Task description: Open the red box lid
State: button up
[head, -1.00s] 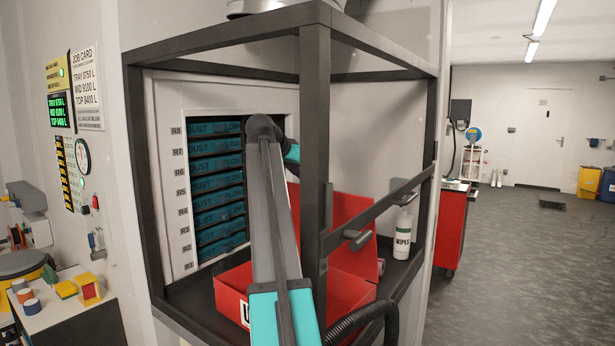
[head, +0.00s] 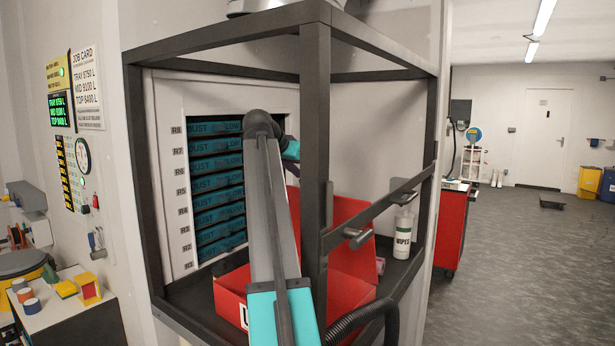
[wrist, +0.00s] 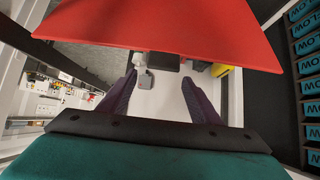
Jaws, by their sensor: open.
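The red box (head: 233,302) sits on the dark shelf inside the frame, with a white label on its front. Its red lid (head: 340,222) stands raised at the back, partly hidden by the dark post. In the wrist view the lid (wrist: 160,25) fills the top as a broad red panel just beyond the fingertips. My gripper (wrist: 159,77) is open, its two purple fingers apart with nothing between them. I cannot tell whether a finger touches the lid. In the head view the fingers are mostly hidden behind the post; a teal wrist part shows above the lid.
The dark frame post (head: 315,170) and slanted rail (head: 375,222) stand in front of the box. A wipes bottle (head: 403,234) stands right of the lid. Blue filter trays (head: 216,183) fill the rack at the left. A black hose (head: 365,314) curves in front.

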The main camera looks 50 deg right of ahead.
jog(key=b+v, duration=0.3)
jog(key=v, duration=0.9)
jog(key=shift+a+r+b, duration=0.25)
jog(key=shift+b, duration=0.05)
